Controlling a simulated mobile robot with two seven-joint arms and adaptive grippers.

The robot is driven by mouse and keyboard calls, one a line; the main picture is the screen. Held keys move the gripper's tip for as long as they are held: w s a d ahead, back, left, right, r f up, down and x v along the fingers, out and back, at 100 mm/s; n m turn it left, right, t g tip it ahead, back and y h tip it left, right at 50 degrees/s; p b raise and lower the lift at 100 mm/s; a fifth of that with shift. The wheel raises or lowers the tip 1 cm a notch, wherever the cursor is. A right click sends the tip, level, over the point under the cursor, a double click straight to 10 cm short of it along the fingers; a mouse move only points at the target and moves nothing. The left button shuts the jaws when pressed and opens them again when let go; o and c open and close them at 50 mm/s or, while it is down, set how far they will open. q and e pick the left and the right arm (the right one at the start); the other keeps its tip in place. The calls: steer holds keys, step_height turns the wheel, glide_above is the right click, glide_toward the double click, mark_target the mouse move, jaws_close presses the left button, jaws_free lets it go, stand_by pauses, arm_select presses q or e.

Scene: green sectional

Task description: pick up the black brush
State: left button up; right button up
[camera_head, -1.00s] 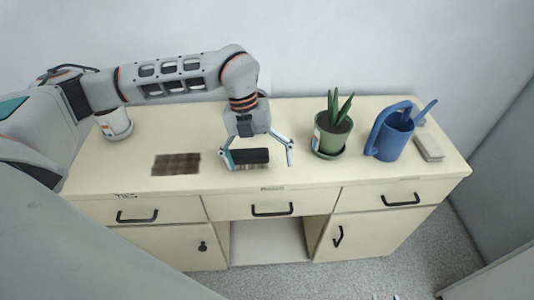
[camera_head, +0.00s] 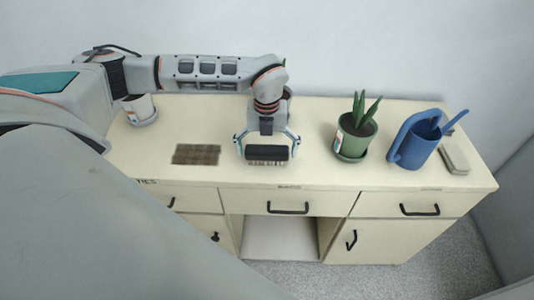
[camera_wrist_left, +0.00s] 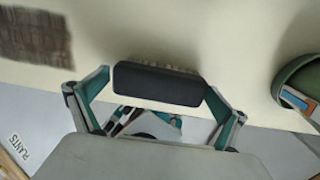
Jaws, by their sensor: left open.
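The black brush (camera_head: 267,153) lies on the cream cabinet top near its front edge, its pale bristles showing along one side. In the left wrist view the black brush (camera_wrist_left: 158,84) sits between the tips of my left gripper. My left gripper (camera_head: 267,146) is open, with one finger at each end of the brush. In the left wrist view my left gripper (camera_wrist_left: 158,88) shows a finger close to each end of the brush, and I cannot tell if either touches. My right gripper is not in view.
A brown woven mat (camera_head: 196,154) lies left of the brush. A potted plant (camera_head: 355,135), a blue watering can (camera_head: 415,140) and a pale block (camera_head: 453,155) stand to the right. A white pot (camera_head: 140,110) is at the back left. The cabinet (camera_head: 315,175) has a front edge close by.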

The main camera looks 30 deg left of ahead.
mark_target(267, 149)
arm_select(q)
steer(key=shift+c, duration=0.4)
steer(key=c, duration=0.9)
step_height(267, 149, up, 20)
steer(key=o, duration=0.4)
steer(key=shift+c, duration=1)
steer(key=shift+f, duration=0.15)
